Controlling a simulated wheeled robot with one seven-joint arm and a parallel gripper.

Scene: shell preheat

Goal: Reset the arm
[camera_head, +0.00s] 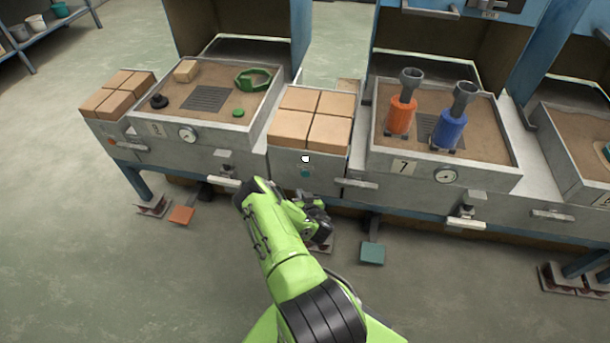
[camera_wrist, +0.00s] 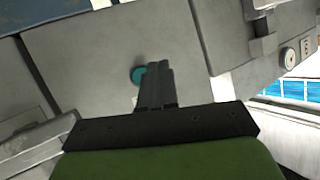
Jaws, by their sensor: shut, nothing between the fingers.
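My green arm reaches up from the bottom of the head view, in front of the grey workstation. My gripper (camera_wrist: 155,72) shows in the wrist view with its dark fingers together and nothing between them. In that view the fingertips overlap a teal round button (camera_wrist: 138,75) on the grey front panel (camera_wrist: 110,45). I cannot tell whether they touch it. In the head view the teal button (camera_head: 305,174) sits on the panel below the middle bricks. The fingers are mostly hidden there behind my wrist.
Two sand-filled trays (camera_head: 379,143) (camera_head: 262,105) stand either side of tan bricks (camera_head: 312,117). The right tray holds an orange cylinder (camera_head: 401,115) and a blue cylinder (camera_head: 450,128). Handles (camera_head: 360,183) jut from the front. Orange (camera_head: 181,214) and teal (camera_head: 372,253) pedals sit low. Open floor (camera_head: 90,270) lies left.

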